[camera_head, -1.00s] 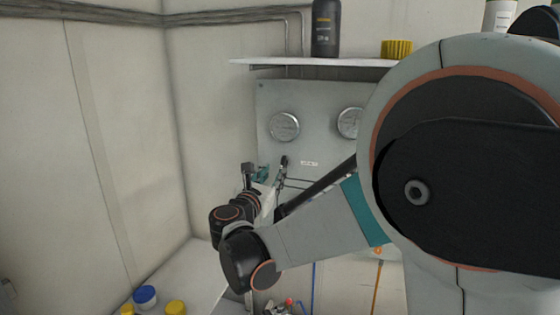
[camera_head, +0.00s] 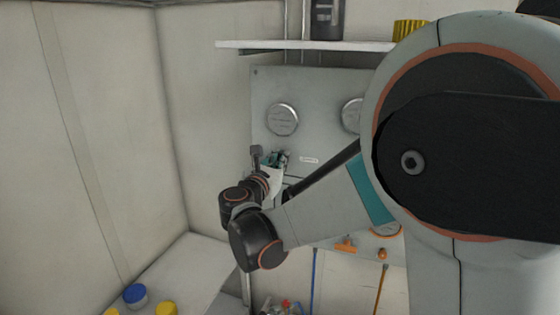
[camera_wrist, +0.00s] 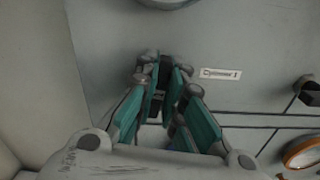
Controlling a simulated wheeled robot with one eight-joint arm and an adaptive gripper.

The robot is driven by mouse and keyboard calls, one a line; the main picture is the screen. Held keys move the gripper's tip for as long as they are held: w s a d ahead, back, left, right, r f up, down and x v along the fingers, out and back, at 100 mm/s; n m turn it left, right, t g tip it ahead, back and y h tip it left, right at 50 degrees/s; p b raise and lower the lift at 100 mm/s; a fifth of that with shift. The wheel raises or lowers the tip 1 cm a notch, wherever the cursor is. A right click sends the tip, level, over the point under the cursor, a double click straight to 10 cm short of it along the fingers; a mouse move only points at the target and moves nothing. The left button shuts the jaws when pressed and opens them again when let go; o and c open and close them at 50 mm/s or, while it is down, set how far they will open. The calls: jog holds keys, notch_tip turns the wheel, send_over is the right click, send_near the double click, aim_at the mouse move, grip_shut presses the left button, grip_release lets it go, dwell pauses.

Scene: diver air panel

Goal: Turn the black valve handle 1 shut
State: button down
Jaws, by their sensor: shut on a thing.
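The black valve handle 1 (camera_wrist: 164,70) shows as a dark piece between my fingertips in the wrist view, left of the "Cylinder 1" label (camera_wrist: 221,74). My gripper (camera_wrist: 168,76), with teal finger pads, is shut on it close to the grey panel (camera_wrist: 110,40). The fingers hide most of the handle, so its exact angle is hard to tell. In the head view my gripper (camera_head: 280,159) is at the panel, below the left gauge (camera_head: 282,119), and the handle is mostly covered.
Another black handle (camera_wrist: 309,92) and an orange-rimmed round part (camera_wrist: 302,153) are to the right. A shelf (camera_head: 320,46) with a dark bottle (camera_head: 326,18) and yellow tub (camera_head: 410,30) is above. Blue-lidded (camera_head: 135,295) and yellow-lidded (camera_head: 166,309) jars stand low left.

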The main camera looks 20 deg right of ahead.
jog(key=shift+m, duration=0.4)
jog(key=m+b, duration=0.1)
jog(key=m, duration=0.2)
jog(key=shift+s+d+f+m, duration=0.1)
jog(key=shift+m, duration=0.2)
jog(key=m, duration=0.3)
jog(key=shift+m, duration=0.4)
jog(key=m+b, duration=0.1)
jog(key=m, duration=0.3)
jog(key=shift+s+d+f, duration=0.1)
jog(key=shift+f, duration=0.05)
jog(key=shift+f+m, duration=0.15)
jog(key=shift+m, duration=1.85)
jog(key=shift+b, duration=0.3)
jog(key=c, duration=1.7)
grip_release()
